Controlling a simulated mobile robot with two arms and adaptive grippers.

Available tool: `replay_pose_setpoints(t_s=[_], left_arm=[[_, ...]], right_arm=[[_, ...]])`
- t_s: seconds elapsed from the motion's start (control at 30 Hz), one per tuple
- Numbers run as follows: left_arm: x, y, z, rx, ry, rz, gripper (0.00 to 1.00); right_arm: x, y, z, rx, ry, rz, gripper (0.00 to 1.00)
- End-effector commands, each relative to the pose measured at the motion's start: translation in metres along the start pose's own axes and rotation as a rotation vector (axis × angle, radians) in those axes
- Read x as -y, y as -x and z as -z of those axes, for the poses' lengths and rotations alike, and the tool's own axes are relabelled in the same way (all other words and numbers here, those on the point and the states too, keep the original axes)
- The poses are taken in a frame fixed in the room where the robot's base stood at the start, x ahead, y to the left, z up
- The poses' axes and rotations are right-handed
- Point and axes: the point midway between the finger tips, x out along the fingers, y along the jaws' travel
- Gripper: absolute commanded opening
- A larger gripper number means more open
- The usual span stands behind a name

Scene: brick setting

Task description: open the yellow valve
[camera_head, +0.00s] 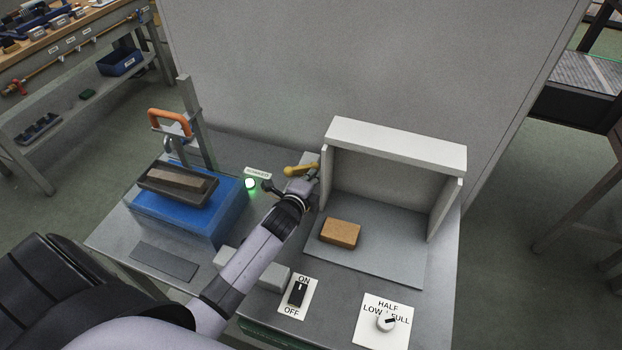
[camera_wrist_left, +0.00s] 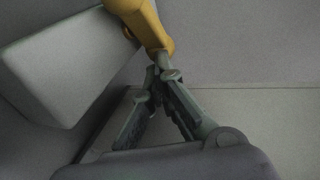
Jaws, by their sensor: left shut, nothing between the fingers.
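The yellow valve handle (camera_head: 300,170) is at the back of the grey table, left of the open booth. In the left wrist view the yellow handle (camera_wrist_left: 146,24) runs down from the top edge to a rounded end. My left gripper (camera_head: 270,186) is shut and empty beside the handle; its arm covers part of the table. In the left wrist view its fingertips (camera_wrist_left: 158,74) meet just below the handle's rounded end. I cannot tell whether they touch it. The valve's base is mostly hidden. My right gripper is not in view.
A booth (camera_head: 395,147) stands right of the valve, with an orange-brown brick (camera_head: 340,233) on its floor. A blue press block (camera_head: 185,222) with a mould stands left. A green lamp (camera_head: 250,183) glows near the gripper. An ON/OFF switch (camera_head: 297,293) and a dial (camera_head: 386,323) are in front.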

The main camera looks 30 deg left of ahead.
Motion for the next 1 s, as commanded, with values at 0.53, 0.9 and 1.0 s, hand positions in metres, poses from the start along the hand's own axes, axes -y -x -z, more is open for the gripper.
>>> replay_pose_setpoints(t_s=[0.53, 0.9, 1.0], left_arm=[[0.006, -0.016, 0.004, 0.000, 0.000, 0.002, 0.00], [0.006, -0.019, 0.004, 0.000, -0.001, 0.001, 0.00], [0.006, -0.019, 0.004, 0.000, 0.000, 0.001, 0.00]], right_arm=[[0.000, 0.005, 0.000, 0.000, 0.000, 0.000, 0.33], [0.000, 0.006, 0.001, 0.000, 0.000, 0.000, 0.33], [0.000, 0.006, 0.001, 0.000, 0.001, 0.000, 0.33]])
